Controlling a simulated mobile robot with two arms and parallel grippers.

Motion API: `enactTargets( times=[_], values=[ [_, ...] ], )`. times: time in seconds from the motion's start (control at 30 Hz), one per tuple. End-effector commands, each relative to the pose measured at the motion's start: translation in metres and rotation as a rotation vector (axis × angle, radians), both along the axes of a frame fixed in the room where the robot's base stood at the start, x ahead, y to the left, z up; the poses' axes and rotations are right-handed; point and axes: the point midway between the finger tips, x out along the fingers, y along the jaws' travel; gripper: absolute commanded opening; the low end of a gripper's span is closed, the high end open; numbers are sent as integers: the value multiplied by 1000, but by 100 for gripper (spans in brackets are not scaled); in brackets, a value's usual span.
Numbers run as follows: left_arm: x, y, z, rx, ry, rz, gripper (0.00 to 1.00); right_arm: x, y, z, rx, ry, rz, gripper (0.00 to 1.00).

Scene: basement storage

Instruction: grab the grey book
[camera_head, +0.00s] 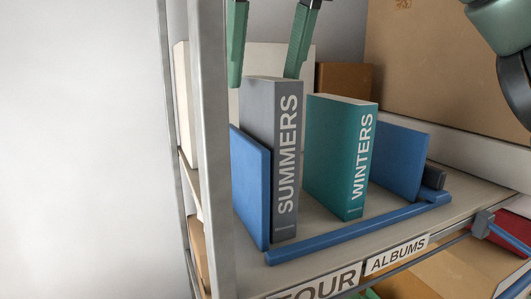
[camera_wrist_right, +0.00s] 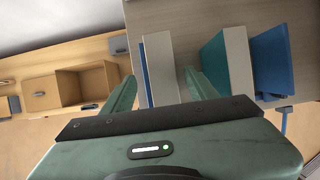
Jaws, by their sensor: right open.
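The grey book (camera_head: 272,150), labelled SUMMERS, stands upright on the shelf between a blue bookend (camera_head: 251,185) on its left and the teal WINTERS book (camera_head: 340,150) on its right, with a gap before the teal one. My right gripper (camera_head: 263,80) is open and empty, fingers pointing down at the book's top. My left gripper is not in view.
A second blue bookend (camera_head: 400,155) stands right of the teal book. A blue rail (camera_head: 345,234) runs along the shelf's front. A metal post (camera_head: 212,150) rises at the left. Cardboard boxes (camera_head: 440,60) stand behind.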

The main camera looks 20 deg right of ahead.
Motion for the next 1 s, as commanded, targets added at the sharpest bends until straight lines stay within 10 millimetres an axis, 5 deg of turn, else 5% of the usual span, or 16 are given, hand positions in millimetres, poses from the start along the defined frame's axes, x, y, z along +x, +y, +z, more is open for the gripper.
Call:
enactTargets(
  times=[0.43,1.0],
  values=[
    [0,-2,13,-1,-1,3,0,24,0,-48,5,-3,3,58],
    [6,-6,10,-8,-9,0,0,25,0,-54,7,-2,3,58]
  ],
)
